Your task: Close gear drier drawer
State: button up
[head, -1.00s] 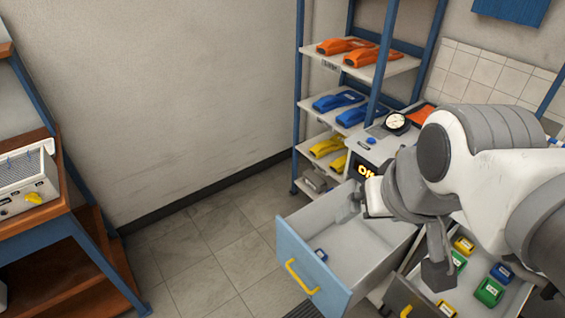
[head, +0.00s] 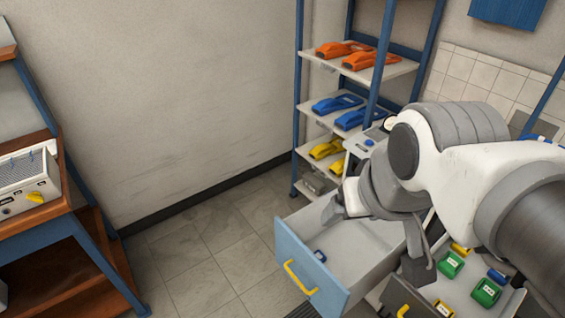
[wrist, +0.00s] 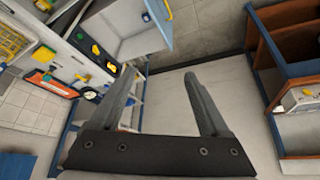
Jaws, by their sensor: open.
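The pulled-out drawer (head: 352,245) has a light blue front and a yellow handle (head: 300,278). A small blue item (head: 320,256) lies inside near the front. My gripper (head: 340,207) is over the drawer's back left side; whether it touches the drawer cannot be told. In the wrist view my gripper (wrist: 162,80) has its two fingers apart with nothing between them. The drawer (wrist: 140,42) shows there above the fingers, its yellow handle (wrist: 167,9) at the top. My arm hides much of the machine behind the drawer.
A second open drawer (head: 408,298) at the right holds several green, yellow and blue blocks. A blue-framed shelf (head: 300,100) with orange, blue and yellow parts stands behind. A workbench (head: 85,235) is at the left. The floor (head: 200,255) between is clear.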

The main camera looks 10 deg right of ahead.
jog(key=shift+w+f+n, duration=0.25)
jog(key=shift+f+n, duration=0.05)
jog(key=shift+f, duration=0.1)
jog(key=shift+c, duration=1.1)
jog(key=w+f+n+g+h+b, duration=0.1)
jog(key=w+f+n+b, duration=0.1)
jog(key=w+f, duration=0.1)
jog(key=w+f+n+b, duration=0.2)
jog(key=w+f+n, duration=0.1)
jog(key=shift+d+f+g+h, duration=0.15)
jog(key=shift+f+g+h, duration=0.2)
jog(key=shift+g+h, duration=0.05)
grip_shut()
jog(key=n+g+h+b, duration=0.2)
jog(key=n+b, duration=1.2)
jog(key=n, duration=0.4)
send_near(298, 249)
jog(key=shift+s+d+f, duration=0.35)
jog(key=shift+d+f, duration=0.05)
jog(key=shift+f, duration=0.25)
jog(key=shift+s+d+f, duration=0.35)
jog(key=shift+d+f, duration=0.1)
jog(key=shift+f, duration=0.2)
jog(key=shift+s+d+f, duration=0.35)
jog(key=shift+d+f, duration=0.05)
jog(key=shift+f, duration=0.2)
